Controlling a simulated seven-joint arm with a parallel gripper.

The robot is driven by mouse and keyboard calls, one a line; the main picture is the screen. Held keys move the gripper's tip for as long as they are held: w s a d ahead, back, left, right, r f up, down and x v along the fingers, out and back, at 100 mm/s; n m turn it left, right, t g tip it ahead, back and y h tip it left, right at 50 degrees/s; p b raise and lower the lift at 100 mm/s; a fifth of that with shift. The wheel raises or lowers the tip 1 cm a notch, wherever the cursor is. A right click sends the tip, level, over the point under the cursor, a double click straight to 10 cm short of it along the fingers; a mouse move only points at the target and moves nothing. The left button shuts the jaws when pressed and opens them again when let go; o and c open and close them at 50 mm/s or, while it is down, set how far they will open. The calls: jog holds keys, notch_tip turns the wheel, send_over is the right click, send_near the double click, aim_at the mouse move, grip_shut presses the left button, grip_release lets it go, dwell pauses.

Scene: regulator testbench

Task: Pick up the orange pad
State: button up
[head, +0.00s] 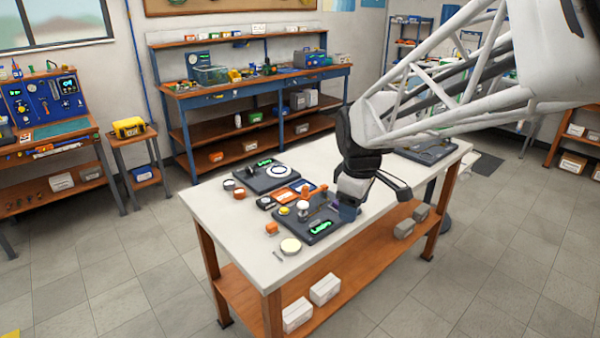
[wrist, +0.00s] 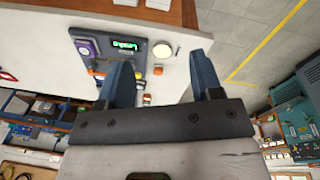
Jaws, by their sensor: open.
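A small orange block (head: 272,228), which looks like the orange pad, sits on the white table (head: 232,254) to the left of the front dark panel (head: 320,226) with a green display.
A cream disc (head: 290,246) lies in front of the block. Behind are an orange tray (head: 287,195), a second dark panel with a white ring (head: 279,170) and small round pots (head: 239,193). The table's front left corner is clear.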

jog(key=w+a+f+n, duration=0.7)
jog(key=w+a+n, duration=0.1)
jog(key=w+a, duration=0.35)
jog(key=n+g, duration=0.1)
jog(key=n, duration=0.5)
send_over(272, 224)
jog(key=f, duration=0.5)
jog(key=s+f, duration=0.1)
jog(key=f, duration=0.2)
jog(key=shift+d+f, duration=0.15)
jog(key=shift+f, duration=0.2)
jog(key=shift+w+a+f, duration=0.25)
jog(key=shift+a+f, duration=0.05)
jog(key=shift+f, duration=0.05)
jog(key=shift+f, duration=1.3)
jog(key=shift+w+d+f, duration=0.15)
jog(key=shift+f, duration=2.45)
